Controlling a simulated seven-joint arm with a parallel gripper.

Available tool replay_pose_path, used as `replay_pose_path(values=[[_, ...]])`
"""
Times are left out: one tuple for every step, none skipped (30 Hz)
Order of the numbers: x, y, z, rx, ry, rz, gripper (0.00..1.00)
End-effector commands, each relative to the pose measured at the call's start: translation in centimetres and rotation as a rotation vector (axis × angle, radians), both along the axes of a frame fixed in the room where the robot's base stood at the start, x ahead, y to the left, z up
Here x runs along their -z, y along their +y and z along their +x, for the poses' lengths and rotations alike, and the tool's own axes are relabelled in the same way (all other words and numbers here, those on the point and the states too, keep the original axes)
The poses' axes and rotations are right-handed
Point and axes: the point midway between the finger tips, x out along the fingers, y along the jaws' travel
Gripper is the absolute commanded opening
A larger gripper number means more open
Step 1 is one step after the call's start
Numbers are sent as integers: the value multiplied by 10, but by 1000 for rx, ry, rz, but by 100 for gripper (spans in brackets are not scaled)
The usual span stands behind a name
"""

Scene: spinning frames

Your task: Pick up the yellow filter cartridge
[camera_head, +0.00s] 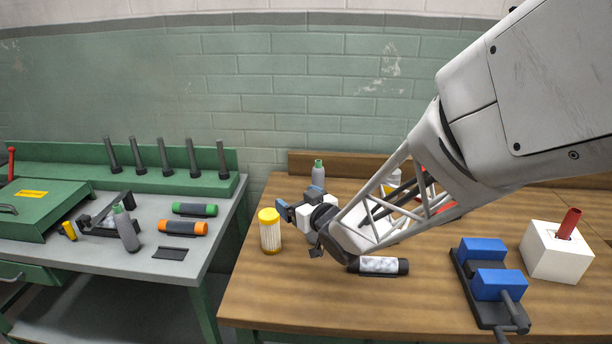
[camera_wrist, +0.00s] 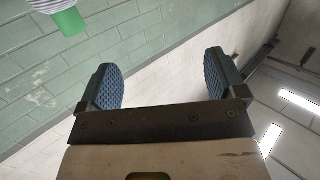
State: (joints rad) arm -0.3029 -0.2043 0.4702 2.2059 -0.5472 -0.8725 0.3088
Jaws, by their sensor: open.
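The yellow filter cartridge (camera_head: 270,232) stands upright near the left edge of the wooden table in the head view. It has a yellow top and a pale, ribbed body. My gripper (camera_head: 298,202) is just to the right of the cartridge's top, with its blue-grey fingers apart. In the wrist view, my gripper (camera_wrist: 160,78) is open, with nothing between its two padded fingers. The cartridge does not show clearly in the wrist view.
A green-capped bottle (camera_head: 318,173) stands behind my gripper. A grey-white cylinder (camera_head: 379,265) lies in front of my wrist. A blue-jawed vise (camera_head: 484,270) and a white block with a red handle (camera_head: 556,252) are at right. A grey workbench (camera_head: 185,256) stands left across a gap.

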Motion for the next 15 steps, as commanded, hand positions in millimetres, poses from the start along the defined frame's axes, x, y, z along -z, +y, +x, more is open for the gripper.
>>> replay_pose_path(values=[[4,10,0,-30,-13,21,90],[5,14,-1,-47,-22,33,90],[6,19,-2,-66,-31,48,90],[7,23,-2,-77,-36,56,90],[8,25,-3,-87,-42,63,90],[8,28,-4,-98,-48,71,90],[8,30,-4,-104,-51,77,90],[8,31,-4,-109,-53,80,90],[8,32,-4,-113,-55,82,90],[8,32,-4,-114,-56,85,90],[8,33,-4,-115,-56,85,90],[8,32,-4,-115,-56,85,90],[8,32,-4,-115,-56,85,90],[8,32,-4,-115,-56,85,90],[8,32,-4,-114,-56,85,90]])
